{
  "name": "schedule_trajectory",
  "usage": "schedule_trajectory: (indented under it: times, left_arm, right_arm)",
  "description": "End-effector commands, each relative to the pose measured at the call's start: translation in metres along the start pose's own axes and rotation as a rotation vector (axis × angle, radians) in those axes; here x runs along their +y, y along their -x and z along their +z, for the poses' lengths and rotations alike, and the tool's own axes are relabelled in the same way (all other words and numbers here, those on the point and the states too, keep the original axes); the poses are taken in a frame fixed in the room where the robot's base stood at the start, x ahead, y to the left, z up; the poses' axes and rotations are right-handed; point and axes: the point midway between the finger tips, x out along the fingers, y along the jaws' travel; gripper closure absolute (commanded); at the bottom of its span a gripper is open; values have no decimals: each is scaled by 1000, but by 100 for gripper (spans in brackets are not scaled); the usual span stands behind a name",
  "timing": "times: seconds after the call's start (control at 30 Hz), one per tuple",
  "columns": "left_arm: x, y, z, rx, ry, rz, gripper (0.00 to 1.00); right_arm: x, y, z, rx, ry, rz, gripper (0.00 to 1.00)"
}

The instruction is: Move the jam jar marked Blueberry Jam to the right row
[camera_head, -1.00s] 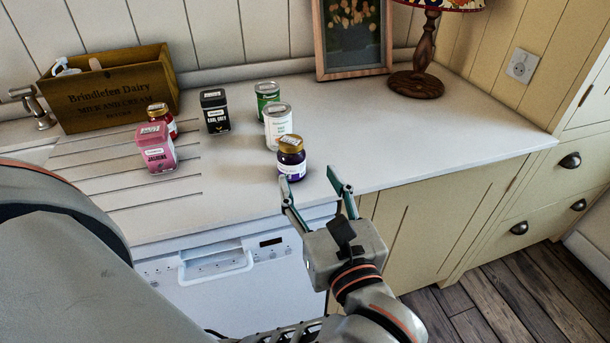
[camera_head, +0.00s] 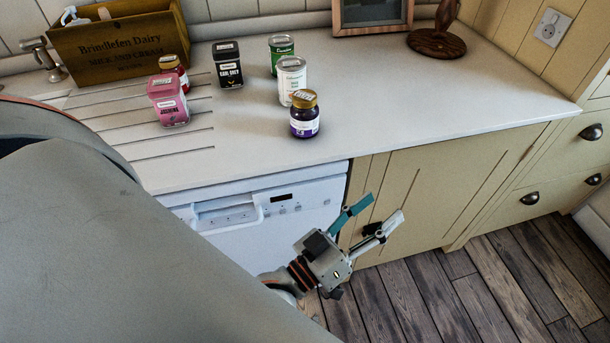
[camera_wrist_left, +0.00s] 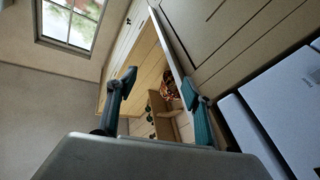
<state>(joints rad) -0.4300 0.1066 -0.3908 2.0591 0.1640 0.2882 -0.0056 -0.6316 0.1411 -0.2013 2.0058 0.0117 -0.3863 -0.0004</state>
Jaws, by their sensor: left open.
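A dark purple jam jar (camera_head: 304,118) with a gold lid stands upright on the counter, at the front of the right-hand line of containers; its label is too small to read. Behind it in that line stand a white can (camera_head: 291,78) and a green can (camera_head: 280,54). A red jar (camera_head: 174,68) with a gold lid stands at the left, partly hidden behind a pink tin (camera_head: 169,103). My left gripper (camera_head: 387,206) is open and empty, below the counter edge in front of the cabinet, apart from the jar. Its open fingers (camera_wrist_left: 158,88) also show in the left wrist view.
A black tin (camera_head: 228,68) stands between the two groups. A wooden crate (camera_head: 118,45) stands at the back left; a picture frame (camera_head: 372,28) and a lamp base (camera_head: 437,42) at the back right. The counter (camera_head: 430,100) right of the jar is clear.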

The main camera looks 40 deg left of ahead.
Motion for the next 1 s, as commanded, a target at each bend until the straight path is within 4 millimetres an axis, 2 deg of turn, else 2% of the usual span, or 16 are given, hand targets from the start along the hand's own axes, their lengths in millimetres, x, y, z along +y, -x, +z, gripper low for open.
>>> schedule_trajectory:
  times: [0.03,0.1,0.2,0.3,0.4,0.5,0.8,1.0]
  left_arm:
    - [-22,20,39,-140,-94,-36,49]
    - [-51,51,83,-320,-216,-76,49]
    - [-90,98,128,-535,-353,-124,49]
    - [-119,139,155,-692,-446,-158,49]
    - [-137,165,168,-785,-500,-178,49]
    - [-144,177,173,-827,-524,-187,49]
    - [-145,177,172,-830,-526,-187,49]
    - [-134,172,156,-823,-510,-185,49]
  right_arm:
    - [0,0,0,0,0,0,60]
    - [0,0,0,0,0,0,60]
    - [0,0,0,0,-1,-1,60]
    - [-1,0,0,0,-1,-1,60]
    - [-1,0,0,-1,-1,-1,60]
    - [-1,0,0,-1,-1,-1,60]
    - [-1,1,0,-1,-1,-2,60]
    - [2,12,-24,18,-12,-2,60]
